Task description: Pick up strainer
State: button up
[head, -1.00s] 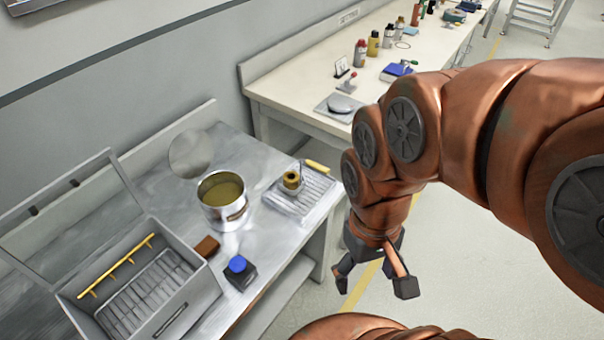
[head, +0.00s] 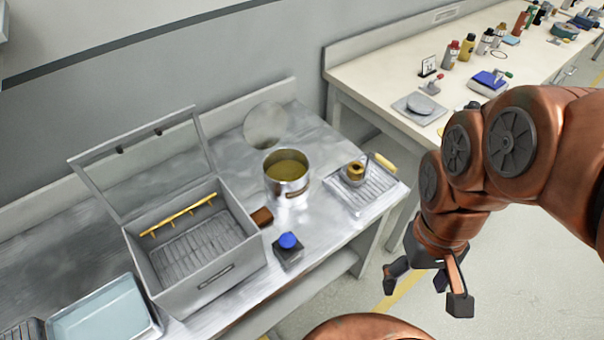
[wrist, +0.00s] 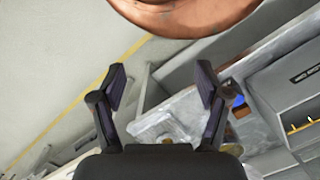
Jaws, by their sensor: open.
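I cannot name the strainer with certainty. The likeliest is a small round metal piece with a brass-coloured part (head: 355,171) and a yellow handle (head: 384,161), on a ribbed metal rack (head: 374,196) at the right end of the steel bench in the head view. My gripper (head: 425,288) is open and empty, pointing down over the floor to the right of the bench, apart from the rack. In the wrist view my gripper's spread fingers (wrist: 160,84) have nothing between them. The strainer cannot be made out clearly there.
The steel bench (head: 325,212) holds a pot of yellowish liquid (head: 290,190), a blue-topped dark block (head: 288,249), an open-lidded box (head: 210,287) with a yellow rail, and a pale blue tray (head: 100,312). A white bench (head: 375,92) with bottles stands beyond. Floor is clear right.

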aim_at(383, 161)
jog(key=u, duration=3.3)
jog(key=k, duration=1.35)
jog(key=z, duration=0.85)
